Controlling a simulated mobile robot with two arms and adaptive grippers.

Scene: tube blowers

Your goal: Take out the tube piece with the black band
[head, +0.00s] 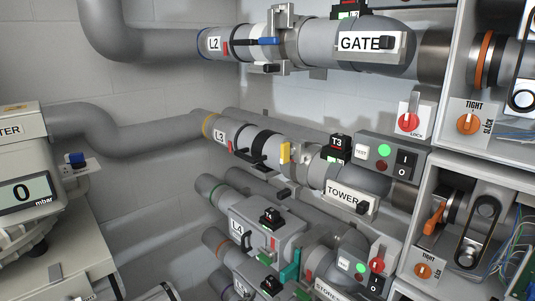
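The tube piece with the black band (262,143) sits in the L3 line, in the middle of the head view. It is a grey tube lying at a slant, and the black band runs around it. The label L3 (221,137) is to its left, with a red mark beside it. A black handle (250,160) is at the band's lower front. A yellow lever (285,152) stands just right of the piece, near a grey clamp. Neither of my grippers shows in the head view.
The L2 line (215,43) with the GATE tube runs above, and the L4 line (238,229) below. The TOWER tube (345,196) and a lit switch box (383,152) are to the right.

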